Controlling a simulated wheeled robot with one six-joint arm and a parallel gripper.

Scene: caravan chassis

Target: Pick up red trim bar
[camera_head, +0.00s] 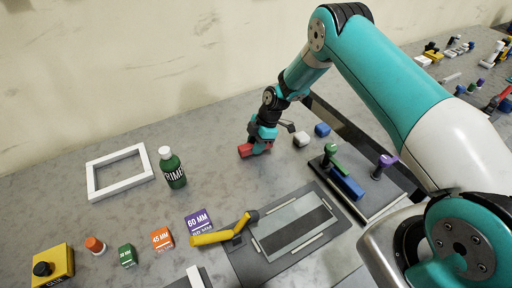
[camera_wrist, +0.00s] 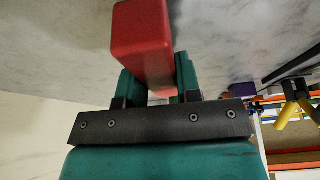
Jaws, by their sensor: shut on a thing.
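The red trim bar (camera_wrist: 141,42) is a red block with rounded edges. In the wrist view it sits between the two teal fingers of my gripper (camera_wrist: 160,80), which are shut on it. In the head view the bar (camera_head: 246,151) shows as a small red piece at the fingertips of my gripper (camera_head: 260,146), low over or on the grey table; I cannot tell if it touches the surface. Part of the bar is hidden by the fingers.
A green bottle (camera_head: 173,168) and a white frame (camera_head: 120,172) are to the left. A dark board (camera_head: 290,228) with a yellow-handled tool (camera_head: 214,237) lies in front. The table between bottle and gripper is clear.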

